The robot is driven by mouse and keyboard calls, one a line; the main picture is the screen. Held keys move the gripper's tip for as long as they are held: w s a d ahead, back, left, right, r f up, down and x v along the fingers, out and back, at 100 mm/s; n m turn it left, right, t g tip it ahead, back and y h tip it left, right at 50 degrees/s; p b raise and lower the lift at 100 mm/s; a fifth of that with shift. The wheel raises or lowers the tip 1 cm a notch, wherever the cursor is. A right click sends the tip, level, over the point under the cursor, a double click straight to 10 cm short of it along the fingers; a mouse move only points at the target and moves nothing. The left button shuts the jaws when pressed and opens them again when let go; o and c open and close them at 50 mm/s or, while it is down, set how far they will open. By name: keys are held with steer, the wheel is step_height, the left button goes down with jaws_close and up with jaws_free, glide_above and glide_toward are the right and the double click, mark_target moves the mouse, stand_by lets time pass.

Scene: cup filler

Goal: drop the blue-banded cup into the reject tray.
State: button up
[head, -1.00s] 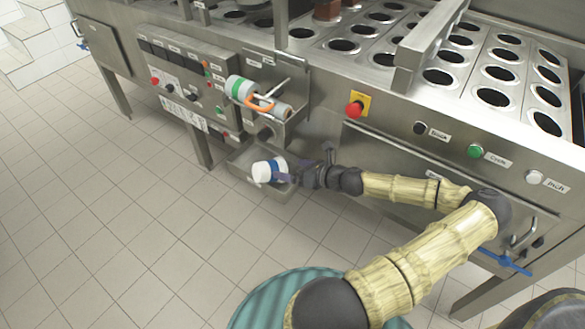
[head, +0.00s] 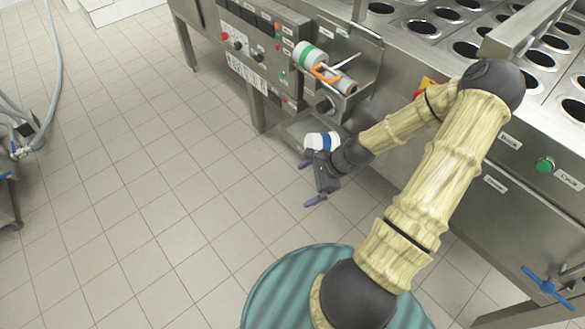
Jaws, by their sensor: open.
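The blue-banded cup (head: 321,140) is white with a blue band and lies on its side at the reject tray (head: 296,126). The tray is a steel tray low on the machine's front, under the roll holder. My arm hides much of the tray, so I cannot see how the cup rests in it. My gripper (head: 309,183) is open and empty, in front of the cup and a little below it in the picture. Its purple-tipped fingers are spread over the floor, pointing left, apart from the cup's visible part.
A film roll with green and orange parts (head: 318,62) sits in a holder above the tray. The control panel (head: 258,50) is left of it. A red stop button is partly behind my arm. A blue-handled valve (head: 545,287) is at lower right.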

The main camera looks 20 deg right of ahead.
steer(key=s+a+r+n+h, duration=0.3)
steer(key=a+r+n, duration=0.1)
steer(key=r+n, duration=0.5)
steer(key=s+a+r+n+h, duration=0.3)
steer(key=s+r+n, duration=0.1)
steer(key=r+n, duration=0.6)
steer(key=shift+a+r+n+g, duration=0.15)
steer(key=shift+a+n+g, duration=0.2)
steer(key=shift+n, duration=0.25)
steer(key=shift+s+r, duration=0.1)
steer(key=w+p+v, duration=0.2)
steer(key=p+v, duration=0.9)
steer(key=p, duration=0.1)
steer(key=w+r+p+v, duration=0.1)
steer(key=w+p+v, duration=0.2)
steer(key=p+v, duration=0.9)
steer(key=shift+a+r, duration=0.25)
steer(key=shift+r, duration=0.05)
steer(key=shift+f, duration=0.1)
